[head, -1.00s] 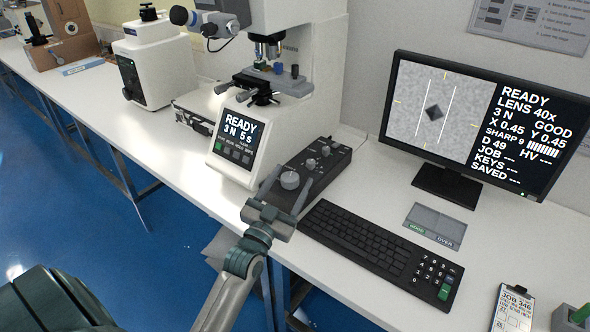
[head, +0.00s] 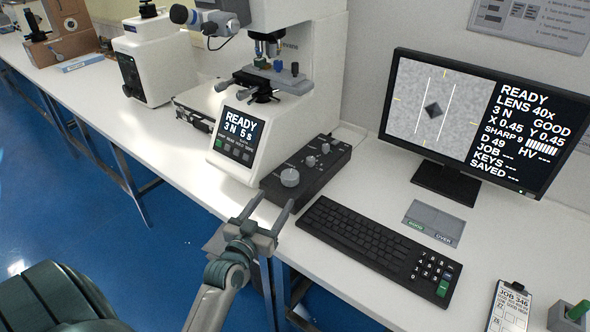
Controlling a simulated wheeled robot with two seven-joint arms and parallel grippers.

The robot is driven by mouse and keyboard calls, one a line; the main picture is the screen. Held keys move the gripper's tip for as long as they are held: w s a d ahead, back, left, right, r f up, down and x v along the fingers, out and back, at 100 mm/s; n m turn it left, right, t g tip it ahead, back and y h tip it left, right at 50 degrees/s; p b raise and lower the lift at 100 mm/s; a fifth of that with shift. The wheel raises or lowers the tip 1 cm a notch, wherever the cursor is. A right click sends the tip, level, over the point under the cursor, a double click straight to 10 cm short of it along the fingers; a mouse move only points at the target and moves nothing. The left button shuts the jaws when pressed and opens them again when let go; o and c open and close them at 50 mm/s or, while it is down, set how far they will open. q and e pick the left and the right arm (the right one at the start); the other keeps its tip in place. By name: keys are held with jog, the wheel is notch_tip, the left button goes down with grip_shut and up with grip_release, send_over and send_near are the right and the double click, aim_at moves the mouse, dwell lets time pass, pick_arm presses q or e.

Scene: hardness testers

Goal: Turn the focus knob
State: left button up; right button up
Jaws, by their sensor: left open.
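The focus knob is most likely the large silver knob (head: 290,177) at the near end of the black control box (head: 270,187), which also carries two smaller knobs (head: 311,161) farther back. My left gripper (head: 271,205) is open and empty at the table's front edge, just short of the box. Its two fingers point toward the large knob and are apart from it. The hardness tester (head: 240,135) stands behind the box, its screen reading READY, 3 N, 5 s. The monitor (head: 470,120) shows a dark diamond between two white lines, with SHARP 9 and GOOD. My right gripper is not seen.
A black keyboard (head: 380,247) lies just right of the box. A grey two-part pad (head: 434,222) sits behind it, and a clipboard (head: 510,305) lies at the lower right. An open dark case (head: 195,118) is left of the tester. Bare white table lies at the front left.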

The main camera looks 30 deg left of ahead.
aim_at(295, 170)
pick_arm(q)
jog(key=w, duration=0.4)
jog(key=w+a+p, duration=0.1)
jog(key=w, duration=0.4)
jog(key=w+a+p, duration=0.1)
jog(key=w, duration=0.4)
jog(key=shift+a, duration=0.15)
jog(key=shift+w+a, duration=0.15)
jog(key=shift+w, duration=0.65)
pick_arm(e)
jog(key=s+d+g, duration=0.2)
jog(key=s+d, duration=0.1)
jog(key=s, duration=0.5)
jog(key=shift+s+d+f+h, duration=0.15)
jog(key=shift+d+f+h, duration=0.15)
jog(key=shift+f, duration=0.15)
pick_arm(q)
jog(key=shift+c, duration=0.7)
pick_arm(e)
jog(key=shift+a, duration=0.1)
pick_arm(q)
jog(key=c, duration=0.9)
